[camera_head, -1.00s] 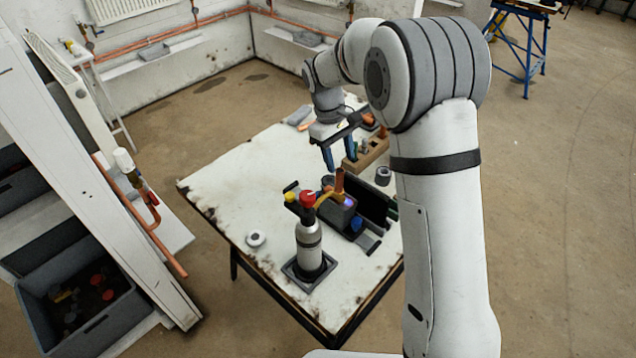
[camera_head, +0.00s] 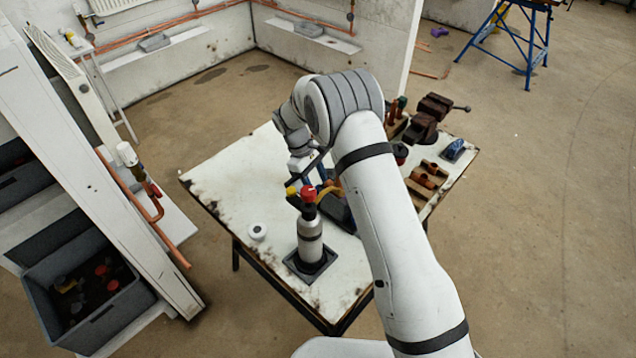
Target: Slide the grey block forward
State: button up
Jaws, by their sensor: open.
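My gripper (camera_head: 318,180) is over the middle of the white worktable (camera_head: 235,180), behind the grey gas bottle. Its blue fingers are apart, but their tips are largely hidden by the bottle's fittings and my arm. I cannot make out a grey block on the table. A dark tray (camera_head: 338,211) behind the bottle is mostly covered by my arm. Two flat grey pieces lie off the table on the wall ledges, one at the left (camera_head: 155,42) and one at the right (camera_head: 308,27); I cannot tell whether either is the block.
The grey gas bottle (camera_head: 310,238) with a red cap stands in a dark holder (camera_head: 311,264) near the front edge. A white roll (camera_head: 257,231) lies left of it. A vise (camera_head: 428,115) and a wooden rack (camera_head: 428,182) sit at the right. The table's left part is clear.

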jog(key=shift+x, duration=0.95)
jog(key=shift+c, duration=0.4)
grip_shut()
